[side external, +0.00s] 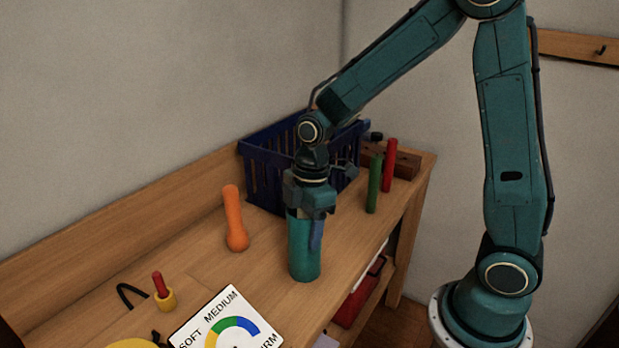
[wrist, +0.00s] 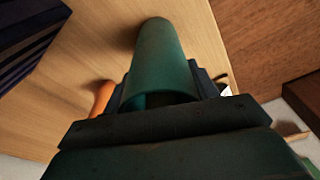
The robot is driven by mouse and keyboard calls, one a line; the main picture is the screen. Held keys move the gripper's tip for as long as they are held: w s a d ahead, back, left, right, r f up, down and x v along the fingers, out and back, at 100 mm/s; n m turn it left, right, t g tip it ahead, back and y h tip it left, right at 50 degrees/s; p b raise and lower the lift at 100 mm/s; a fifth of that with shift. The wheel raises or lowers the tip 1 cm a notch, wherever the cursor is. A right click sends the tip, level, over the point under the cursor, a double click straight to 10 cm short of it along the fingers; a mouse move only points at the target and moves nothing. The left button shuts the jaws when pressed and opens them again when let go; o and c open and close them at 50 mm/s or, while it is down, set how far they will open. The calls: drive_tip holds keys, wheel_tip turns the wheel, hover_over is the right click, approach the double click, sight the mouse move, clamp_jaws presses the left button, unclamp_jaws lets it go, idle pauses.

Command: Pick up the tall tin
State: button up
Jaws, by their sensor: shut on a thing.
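The tall tin (side external: 304,256) is a green-teal cylinder standing upright on the wooden bench in the side view. My gripper (side external: 312,222) is above it, pointing down, with its fingers around the tin's upper part. It is shut on the tin. In the wrist view the tin (wrist: 160,60) runs out from between the jaws of my gripper (wrist: 165,95). The tin's top end is partly hidden by the gripper. Its base appears to be at the bench top, and I cannot tell whether there is a gap below it.
A blue basket (side external: 262,170) stands right behind my gripper. An orange dumbbell-like object (side external: 234,220) is to the left. Green (side external: 375,184) and red (side external: 389,164) sticks stand at the right. A dial card (side external: 228,325) lies in front. The bench's front edge is close to the tin.

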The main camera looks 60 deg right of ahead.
wheel_tip(320, 180, up, 20)
idle(0.9)
idle(0.5)
